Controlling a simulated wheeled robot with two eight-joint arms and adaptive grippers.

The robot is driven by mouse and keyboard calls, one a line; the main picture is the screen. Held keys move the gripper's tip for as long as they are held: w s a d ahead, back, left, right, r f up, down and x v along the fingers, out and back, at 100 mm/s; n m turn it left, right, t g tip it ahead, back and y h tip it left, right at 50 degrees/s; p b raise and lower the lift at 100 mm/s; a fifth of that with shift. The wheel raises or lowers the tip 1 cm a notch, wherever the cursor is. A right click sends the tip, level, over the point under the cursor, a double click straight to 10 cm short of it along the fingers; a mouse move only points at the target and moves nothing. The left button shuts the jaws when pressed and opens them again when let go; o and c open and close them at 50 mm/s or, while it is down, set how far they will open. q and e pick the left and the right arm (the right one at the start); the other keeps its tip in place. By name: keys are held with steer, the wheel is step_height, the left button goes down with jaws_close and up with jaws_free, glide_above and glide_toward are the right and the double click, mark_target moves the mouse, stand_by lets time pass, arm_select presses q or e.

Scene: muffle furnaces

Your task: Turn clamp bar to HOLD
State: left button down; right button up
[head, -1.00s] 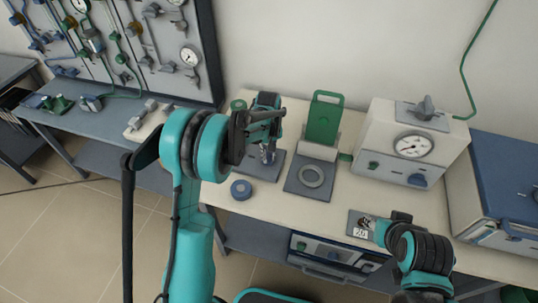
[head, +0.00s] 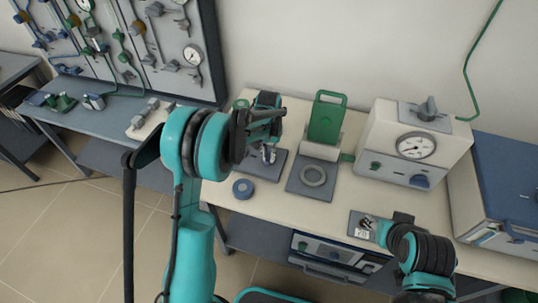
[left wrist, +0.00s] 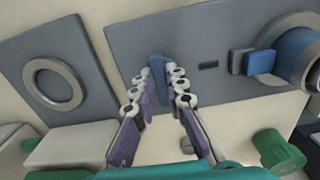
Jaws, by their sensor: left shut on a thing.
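In the left wrist view, a small blue bar (left wrist: 160,78), seemingly the clamp bar, stands on a grey plate (left wrist: 130,45). My left gripper (left wrist: 163,84) is shut on it, with one finger on each side. The bar's lower part is hidden between the fingers, and I see no HOLD mark. In the head view my left gripper (head: 268,153) reaches down over the dark plate (head: 262,170) left of the ring plate and hides most of the bar. My right gripper (head: 376,229) is near a small grey plate with a white label (head: 362,233); its jaws are too small to read.
A grey plate with a ring (head: 312,175) and a green upright panel (head: 326,118) stand right of the left gripper. A white gauge box (head: 408,145) is farther right. A blue roll (head: 243,188) lies near the front edge. A blue cylinder (left wrist: 295,55) is beside the bar.

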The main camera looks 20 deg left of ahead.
stand_by(0.4)
arm_select(q)
steer(key=c, duration=1.5)
jaws_free()
steer(key=shift+c, duration=0.2)
step_height(320, 180, up, 12)
steer(key=shift+r, duration=0.1)
